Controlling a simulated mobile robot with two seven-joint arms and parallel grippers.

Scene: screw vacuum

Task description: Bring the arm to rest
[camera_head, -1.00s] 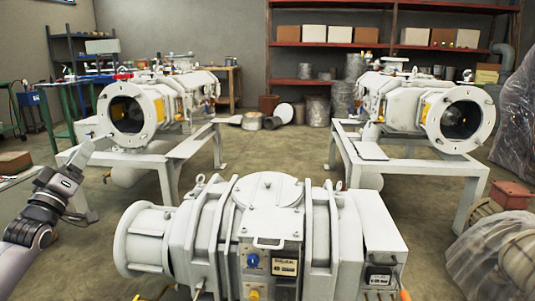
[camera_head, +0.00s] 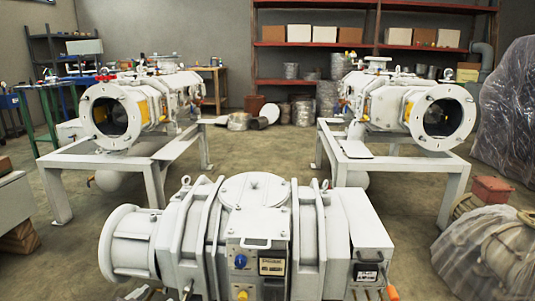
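Neither of my arms nor grippers shows in the head view now. A large white vacuum pump (camera_head: 255,192) stands close in front at the bottom middle. Its front panel carries a blue knob, a yellow knob and a label plate, and its lower part is cut off by the picture edge. A second white pump (camera_head: 150,108) rests on a white frame at the left. A third white pump (camera_head: 400,105) rests on a similar frame at the right.
Red shelves (camera_head: 315,45) with boxes stand at the back wall. A plastic-wrapped bundle (camera_head: 490,260) lies at the lower right beside a red box (camera_head: 492,189). A grey block (camera_head: 12,200) is at the left edge. The floor (camera_head: 255,150) between the frames is open.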

